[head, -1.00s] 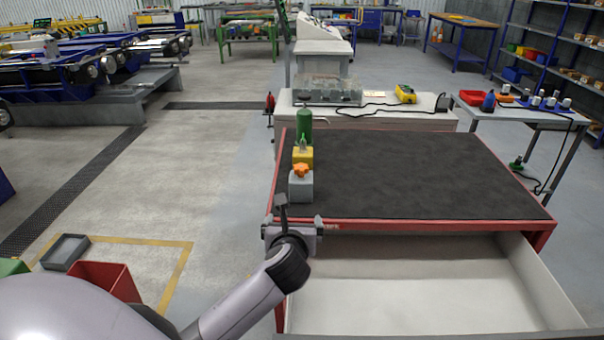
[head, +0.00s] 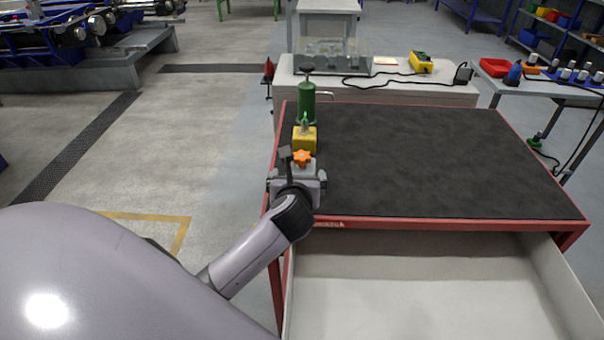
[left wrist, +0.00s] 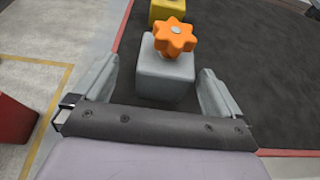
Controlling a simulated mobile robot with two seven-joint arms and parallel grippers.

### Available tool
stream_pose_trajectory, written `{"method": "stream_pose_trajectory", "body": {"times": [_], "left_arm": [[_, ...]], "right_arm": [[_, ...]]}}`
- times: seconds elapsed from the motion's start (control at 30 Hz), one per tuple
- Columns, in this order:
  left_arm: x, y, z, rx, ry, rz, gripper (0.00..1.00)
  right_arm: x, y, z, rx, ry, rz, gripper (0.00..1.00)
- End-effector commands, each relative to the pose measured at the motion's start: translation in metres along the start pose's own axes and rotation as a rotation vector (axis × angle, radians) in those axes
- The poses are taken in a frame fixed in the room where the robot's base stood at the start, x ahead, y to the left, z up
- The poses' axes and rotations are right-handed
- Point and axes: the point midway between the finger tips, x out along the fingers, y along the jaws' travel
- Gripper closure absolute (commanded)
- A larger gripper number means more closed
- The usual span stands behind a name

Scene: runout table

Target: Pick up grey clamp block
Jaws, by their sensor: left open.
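The grey clamp block (left wrist: 165,82) with an orange star knob (left wrist: 175,37) on top sits near the left edge of the dark-topped table. In the left wrist view it stands between the two spread fingers of my left gripper (left wrist: 158,74), with a visible gap on each side. In the head view my left gripper (head: 297,180) is open at the block and hides most of it; the orange knob (head: 303,158) shows above. My right gripper is not in view.
A yellow block (head: 304,141) stands just behind the grey one, and a green cylinder (head: 307,103) behind that. The dark tabletop (head: 430,160) to the right is clear. An open drawer (head: 430,290) juts out below the front edge.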

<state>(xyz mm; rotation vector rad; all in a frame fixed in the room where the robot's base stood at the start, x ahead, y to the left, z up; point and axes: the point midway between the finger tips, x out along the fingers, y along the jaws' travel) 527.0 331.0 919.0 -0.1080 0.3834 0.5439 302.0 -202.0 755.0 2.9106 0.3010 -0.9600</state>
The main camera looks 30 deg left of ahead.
Motion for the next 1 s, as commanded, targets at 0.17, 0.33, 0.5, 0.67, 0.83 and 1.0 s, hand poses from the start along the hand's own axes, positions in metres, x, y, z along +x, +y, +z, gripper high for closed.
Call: {"method": "stream_pose_trajectory", "body": {"times": [0.17,0.33,0.5,0.67,0.83,1.0], "left_arm": [[0.013,-0.002,0.002,-0.002,0.000,-0.001,0.01],[0.032,-0.006,0.008,-0.002,0.000,0.000,0.01],[0.051,-0.007,0.009,0.000,0.000,0.000,0.01],[0.059,-0.007,0.009,-0.001,-0.001,-0.001,0.01],[0.060,-0.007,0.009,-0.001,-0.001,-0.001,0.01],[0.060,-0.007,0.009,-0.001,-0.001,-0.001,0.27]], "right_arm": [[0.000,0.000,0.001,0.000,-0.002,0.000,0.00],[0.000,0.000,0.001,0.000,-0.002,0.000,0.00],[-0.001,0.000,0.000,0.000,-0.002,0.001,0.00],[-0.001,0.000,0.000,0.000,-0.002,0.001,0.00],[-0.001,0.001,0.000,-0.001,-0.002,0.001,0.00],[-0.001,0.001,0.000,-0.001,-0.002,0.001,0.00]]}}
